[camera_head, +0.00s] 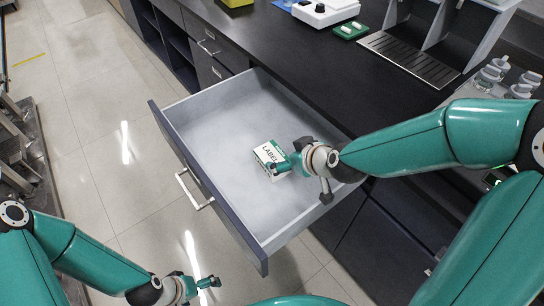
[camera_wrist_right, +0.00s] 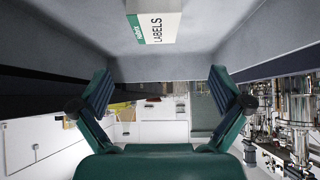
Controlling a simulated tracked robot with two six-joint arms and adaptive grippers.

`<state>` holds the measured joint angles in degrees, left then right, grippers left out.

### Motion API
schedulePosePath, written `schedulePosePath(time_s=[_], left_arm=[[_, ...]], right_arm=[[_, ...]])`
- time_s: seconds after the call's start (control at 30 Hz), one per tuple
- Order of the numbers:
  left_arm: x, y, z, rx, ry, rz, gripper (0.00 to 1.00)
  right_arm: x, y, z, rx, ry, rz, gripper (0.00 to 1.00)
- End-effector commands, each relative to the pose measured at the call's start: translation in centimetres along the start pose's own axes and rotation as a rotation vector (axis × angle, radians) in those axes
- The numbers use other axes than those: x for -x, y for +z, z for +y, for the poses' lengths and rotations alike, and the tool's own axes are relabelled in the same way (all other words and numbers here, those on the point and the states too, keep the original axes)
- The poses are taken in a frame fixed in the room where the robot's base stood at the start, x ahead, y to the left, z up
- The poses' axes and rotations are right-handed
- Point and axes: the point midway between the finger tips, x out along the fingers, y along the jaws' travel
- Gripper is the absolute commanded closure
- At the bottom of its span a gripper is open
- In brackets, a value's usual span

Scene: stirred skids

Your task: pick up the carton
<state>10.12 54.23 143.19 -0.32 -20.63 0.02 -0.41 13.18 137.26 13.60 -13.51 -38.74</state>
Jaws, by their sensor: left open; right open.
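The carton (camera_head: 269,156) is a small white box with a teal stripe and label lettering. It sits inside the open drawer, toward the right side of the drawer floor. In the right wrist view the carton (camera_wrist_right: 157,22) is at the top centre, beyond the fingertips. My right gripper (camera_head: 304,178) is over the drawer beside the carton, and one finger overlaps the carton's edge in the head view. It is open and empty, its spread fingers also showing in the wrist view (camera_wrist_right: 160,85). My left gripper (camera_head: 203,291) is open and empty, low and in front of the drawer.
The grey-lined drawer (camera_head: 195,103) is pulled out from under the black counter (camera_head: 330,75), and its walls surround the carton. A green tray (camera_head: 350,30), a white device (camera_head: 325,11) and a slotted metal plate (camera_head: 405,58) are on the counter. The drawer floor left of the carton is bare.

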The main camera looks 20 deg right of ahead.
Motion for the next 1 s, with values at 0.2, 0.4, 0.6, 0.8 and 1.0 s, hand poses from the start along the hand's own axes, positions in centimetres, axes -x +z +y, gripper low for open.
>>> schedulePosePath(time_s=[0.2, 0.4, 0.6, 0.8, 1.0], left_arm=[[-0.9, 0.0, -0.3, 0.0, 0.0, 0.0, 0.0], [-1.0, 0.0, -0.3, 0.0, 0.0, 0.0, 0.0], [-1.0, 0.0, -0.4, 0.0, 0.0, 0.0, 0.0], [-0.9, 0.0, -0.3, 0.0, 0.0, 0.0, 0.0], [-0.7, 0.0, -0.2, 0.0, 0.0, 0.0, 0.0]], right_arm=[[-4.7, 0.6, 0.4, -0.008, 0.006, -0.005, 0.0], [-8.2, 0.5, 0.6, -0.01, 0.009, -0.003, 0.0], [-9.6, 0.5, 0.7, -0.012, 0.011, -0.001, 0.0], [-11.3, 0.9, 0.8, -0.011, 0.01, -0.004, 0.0], [-13.9, 1.2, 1.0, -0.012, 0.011, -0.002, 0.0]])
